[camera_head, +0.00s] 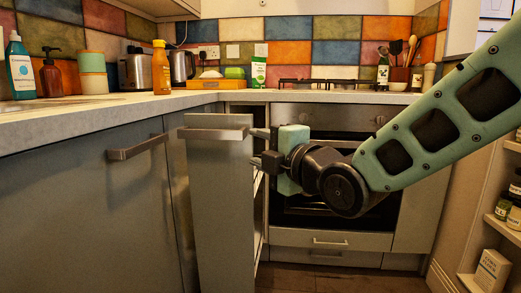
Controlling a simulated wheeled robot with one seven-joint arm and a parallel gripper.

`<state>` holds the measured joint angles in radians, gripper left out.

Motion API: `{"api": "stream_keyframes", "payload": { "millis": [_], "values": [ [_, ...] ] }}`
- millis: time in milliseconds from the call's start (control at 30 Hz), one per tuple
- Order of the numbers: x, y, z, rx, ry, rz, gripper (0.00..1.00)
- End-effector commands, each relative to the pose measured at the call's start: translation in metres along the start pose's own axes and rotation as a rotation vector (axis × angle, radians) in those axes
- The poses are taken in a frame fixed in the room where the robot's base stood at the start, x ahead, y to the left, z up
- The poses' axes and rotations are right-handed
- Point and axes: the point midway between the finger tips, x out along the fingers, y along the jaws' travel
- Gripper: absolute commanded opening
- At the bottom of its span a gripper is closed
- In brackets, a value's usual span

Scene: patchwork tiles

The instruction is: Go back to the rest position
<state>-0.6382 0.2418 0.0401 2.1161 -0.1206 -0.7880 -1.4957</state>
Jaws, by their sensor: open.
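My gripper (257,147) is in the middle of the view, at the end of my green and black arm, which reaches in from the right. Its dark fingers point left and are apart, with nothing seen between them. The fingertips are beside the right edge of a narrow grey cabinet front (218,205). I cannot tell whether they touch it. A metal handle (213,133) runs across the top of this front. The front stands out from the cabinets, with part of an open interior showing behind its right edge.
An oven (325,215) is behind my gripper, partly hidden by my arm. A worktop (120,118) above the left cabinets bears bottles, a toaster and a kettle. Shelves with jars and a box (491,272) stand at the right. Some floor (330,280) shows below the oven.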

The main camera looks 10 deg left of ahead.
Motion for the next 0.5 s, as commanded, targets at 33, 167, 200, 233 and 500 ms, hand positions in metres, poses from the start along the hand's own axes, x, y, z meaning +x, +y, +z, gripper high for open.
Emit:
{"api": "stream_keyframes", "payload": {
  "millis": [33,167,200,233,500],
  "values": [
    [0.000,0.000,0.000,0.000,0.000,0.000,0.45],
    [-0.003,-0.004,0.000,0.030,-0.004,-0.027,0.45],
    [-0.007,-0.009,0.000,0.066,-0.010,-0.059,0.45],
    [-0.011,-0.014,0.000,0.105,-0.017,-0.091,0.45],
    [-0.114,-0.107,-0.013,0.728,-0.281,-0.632,0.45]
  ]
}}
